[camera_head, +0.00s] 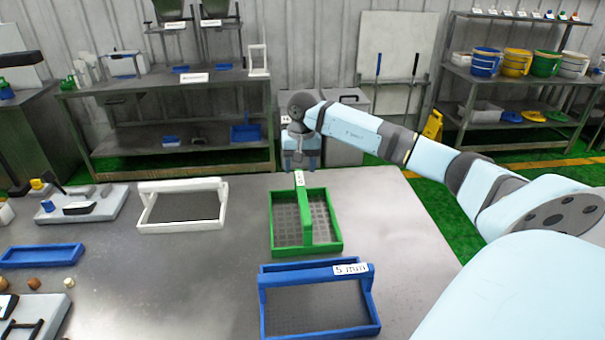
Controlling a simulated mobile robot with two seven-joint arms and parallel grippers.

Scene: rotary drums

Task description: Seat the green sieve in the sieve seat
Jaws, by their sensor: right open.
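The green sieve (334,240) lies flat on the grey table (200,275), a little right of the middle. It has a square green frame, a dark mesh and a raised green handle bar running front to back, with a white label at its far end. My right gripper (300,166) is open and empty, pointing down at the far end of the green sieve. I cannot tell whether it touches the handle. My left gripper is not in view. I cannot pick out the sieve seat in this view.
A blue sieve (373,318) labelled 5 mm stands close in front of the green one. A white sieve (183,227) lies to its left. A blue tray (40,256) and small tools lie at the far left. The table between is clear. Shelves (165,87) stand behind.

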